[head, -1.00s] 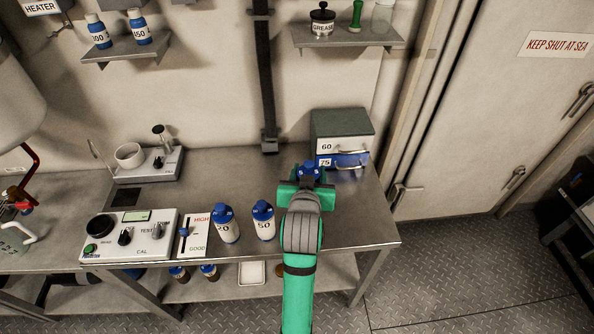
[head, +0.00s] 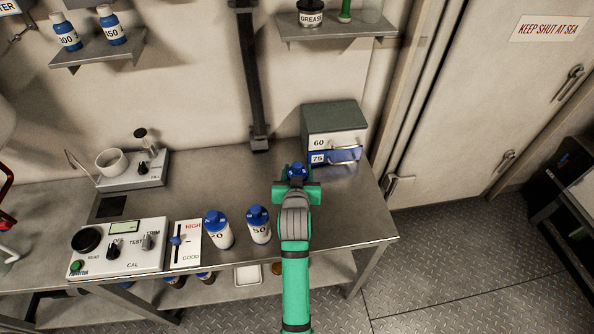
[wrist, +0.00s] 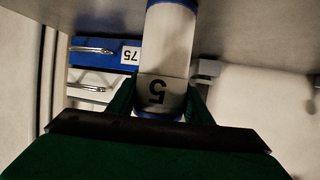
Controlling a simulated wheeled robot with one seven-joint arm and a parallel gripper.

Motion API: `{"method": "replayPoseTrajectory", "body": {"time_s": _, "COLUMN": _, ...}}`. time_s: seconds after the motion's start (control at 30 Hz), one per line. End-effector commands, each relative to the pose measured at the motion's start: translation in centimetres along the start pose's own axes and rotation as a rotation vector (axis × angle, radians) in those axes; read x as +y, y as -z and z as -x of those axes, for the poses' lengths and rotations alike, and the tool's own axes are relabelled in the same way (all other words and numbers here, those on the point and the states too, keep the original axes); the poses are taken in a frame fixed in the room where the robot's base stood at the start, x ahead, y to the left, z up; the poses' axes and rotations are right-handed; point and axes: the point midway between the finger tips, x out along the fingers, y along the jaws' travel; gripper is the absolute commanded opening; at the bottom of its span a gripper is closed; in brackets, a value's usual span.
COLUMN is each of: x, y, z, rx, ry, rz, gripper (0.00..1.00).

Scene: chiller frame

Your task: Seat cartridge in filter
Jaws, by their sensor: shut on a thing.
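My gripper (head: 297,187) is shut on a white cylinder (wrist: 164,60) with blue ends, marked 5, which I take to be the cartridge. In the wrist view the cylinder stands between the two fingers (wrist: 158,95), its mark upside down. In the head view only its blue top (head: 297,170) shows above the gripper, over the right part of the bench. My arm hides the rest of it. I cannot pick out a filter in the views now.
White containers with blue caps marked 20 (head: 218,232) and 50 (head: 259,226) stand left of my gripper. A test panel (head: 118,248) lies further left. A drawer box (head: 335,115) stands behind right. The bench (head: 220,175) is bare behind the containers.

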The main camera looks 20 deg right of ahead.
Motion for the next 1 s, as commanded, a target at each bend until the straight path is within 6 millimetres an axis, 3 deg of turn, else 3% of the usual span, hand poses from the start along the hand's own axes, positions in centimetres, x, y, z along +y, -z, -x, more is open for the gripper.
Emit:
{"method": "replayPoseTrajectory", "body": {"time_s": 0.4, "x": 0.3, "y": -0.3, "z": -0.2, "rx": 0.001, "ry": -0.004, "rz": -0.003, "gripper": 0.2}}
{"method": "replayPoseTrajectory", "body": {"time_s": 0.43, "x": 0.3, "y": -0.4, "z": -0.2, "rx": 0.001, "ry": -0.004, "rz": -0.003, "gripper": 0.5}}
{"method": "replayPoseTrajectory", "body": {"time_s": 0.5, "x": 0.2, "y": -0.3, "z": -0.2, "rx": 0.001, "ry": -0.003, "rz": -0.002, "gripper": 0.64}}
{"method": "replayPoseTrajectory", "body": {"time_s": 0.87, "x": 0.1, "y": 0.0, "z": 0.0, "rx": 0.002, "ry": -0.001, "rz": -0.001, "gripper": 0.64}}
{"method": "replayPoseTrajectory", "body": {"time_s": 1.0, "x": 0.1, "y": -0.1, "z": 1.5, "rx": 0.001, "ry": -0.002, "rz": 0.0, "gripper": 0.64}}
